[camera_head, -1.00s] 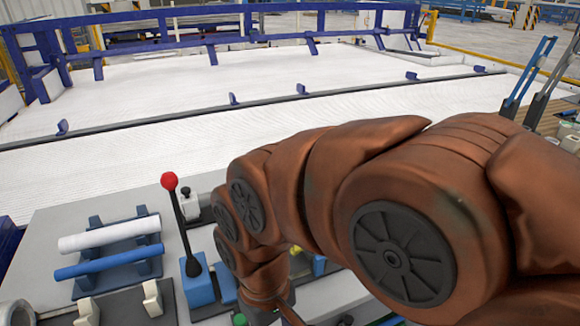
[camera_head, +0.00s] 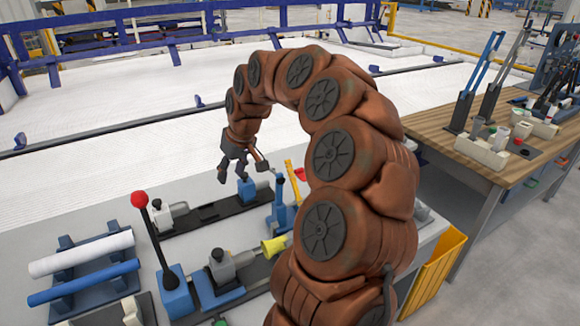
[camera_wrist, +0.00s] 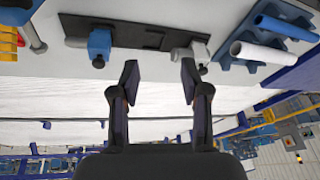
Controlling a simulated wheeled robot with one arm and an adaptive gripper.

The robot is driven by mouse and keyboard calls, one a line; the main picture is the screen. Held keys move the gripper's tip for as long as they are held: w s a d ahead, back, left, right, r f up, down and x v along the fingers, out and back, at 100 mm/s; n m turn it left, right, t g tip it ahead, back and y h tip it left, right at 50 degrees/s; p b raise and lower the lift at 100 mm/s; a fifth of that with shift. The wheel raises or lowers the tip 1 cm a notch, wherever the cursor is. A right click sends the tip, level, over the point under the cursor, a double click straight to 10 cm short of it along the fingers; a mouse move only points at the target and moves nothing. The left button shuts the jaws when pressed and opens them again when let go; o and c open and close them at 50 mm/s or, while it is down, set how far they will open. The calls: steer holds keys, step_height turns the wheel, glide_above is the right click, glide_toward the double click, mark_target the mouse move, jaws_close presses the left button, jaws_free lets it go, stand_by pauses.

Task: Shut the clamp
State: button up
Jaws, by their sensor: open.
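My gripper (camera_head: 243,168) hangs over the far side of the grey bench, its two dark fingers apart and empty. Both fingertips show in the wrist view (camera_wrist: 159,80), with clear space between them. Beyond them is a dark rail (camera_wrist: 140,35) with a blue block (camera_wrist: 99,42) and a grey clamp-like fitting (camera_wrist: 190,54). In the head view the same rail (camera_head: 208,212) carries the grey fitting (camera_head: 165,217) and the blue block (camera_head: 247,190). A second grey fitting (camera_head: 228,268) stands nearer. I cannot tell which part is the clamp, or whether it is open.
A black lever with a red knob (camera_head: 139,200) stands upright near the rails. A white pipe (camera_head: 80,254) and a blue pipe (camera_head: 83,283) lie on blue supports. A blue upright part (camera_head: 280,208) stands right of the gripper. A wooden table (camera_head: 440,125) is at right.

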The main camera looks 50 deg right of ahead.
steer(key=w+d+f+m+h, duration=0.1)
steer(key=d, duration=0.9)
steer(key=m+h+p, duration=0.1)
steer(key=m, duration=0.1)
glide_above(290, 168)
steer(key=s, duration=0.3)
step_height(290, 168, down, 4)
steer(key=shift+w+a, duration=0.25)
steer(key=shift+a, duration=0.05)
steer(key=shift+p+x, duration=1.7)
steer(key=shift+x, duration=2)
steer(key=shift+w+d, duration=0.1)
steer(key=shift+w, duration=0.05)
steer(key=shift+c, duration=0.3)
steer(key=shift+t, duration=0.3)
jaws_close()
